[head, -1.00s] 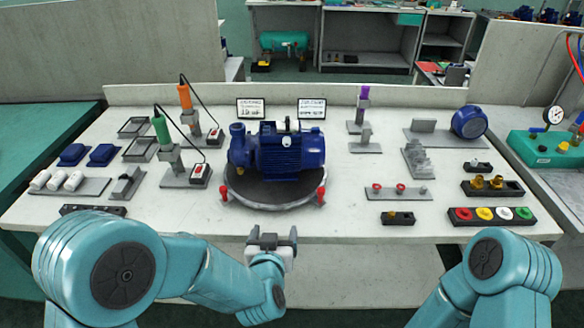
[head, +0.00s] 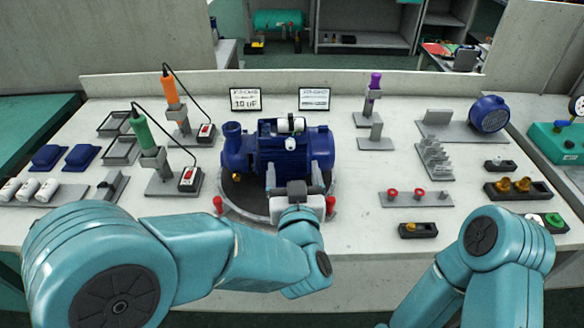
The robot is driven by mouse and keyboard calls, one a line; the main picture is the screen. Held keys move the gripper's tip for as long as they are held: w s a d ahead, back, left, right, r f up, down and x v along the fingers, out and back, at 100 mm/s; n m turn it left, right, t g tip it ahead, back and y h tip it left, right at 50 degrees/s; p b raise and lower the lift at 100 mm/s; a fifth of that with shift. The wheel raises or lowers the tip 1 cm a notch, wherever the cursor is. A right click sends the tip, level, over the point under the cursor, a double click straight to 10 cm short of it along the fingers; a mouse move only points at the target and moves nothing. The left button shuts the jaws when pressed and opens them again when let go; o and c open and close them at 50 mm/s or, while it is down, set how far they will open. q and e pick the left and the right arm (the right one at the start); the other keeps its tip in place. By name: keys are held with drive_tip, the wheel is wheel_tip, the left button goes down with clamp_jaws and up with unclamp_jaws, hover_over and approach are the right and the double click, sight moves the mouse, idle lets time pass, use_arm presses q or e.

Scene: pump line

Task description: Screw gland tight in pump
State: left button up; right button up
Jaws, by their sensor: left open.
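The blue pump (head: 262,152) lies on a round dark turntable (head: 232,192) at the middle of the table. A white cylinder (head: 291,124) shows in its top box, with a small white part (head: 290,144) below it. My left gripper (head: 297,187) is open in front of the pump's near side, its fingers toward the pump; I cannot tell whether it touches it. No gland can be made out in the pump, as the gripper covers part of that side. Brass fittings (head: 513,185) stand in a dark block at the right. My right gripper is out of view.
Green (head: 143,130) and orange (head: 171,92) drivers stand in holders left of the pump. Red knobs (head: 219,204) stand at the turntable's edge. A small dark block (head: 417,230) and a rack with red-topped parts (head: 416,199) lie to the right.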

sight(291, 149)
use_arm(q)
drive_tip(key=w, duration=0.1)
drive_tip(key=w+p, duration=0.1)
drive_tip(key=w, duration=0.1)
drive_tip(key=shift+w+a+r, duration=0.15)
drive_tip(key=shift+r, duration=0.05)
drive_tip(key=shift+w+f, duration=0.15)
drive_tip(key=shift+w, duration=0.5)
drive_tip(key=shift+b, duration=0.35)
drive_tip(key=shift+w, duration=0.1)
idle(0.3)
drive_tip(key=shift+w, duration=0.85)
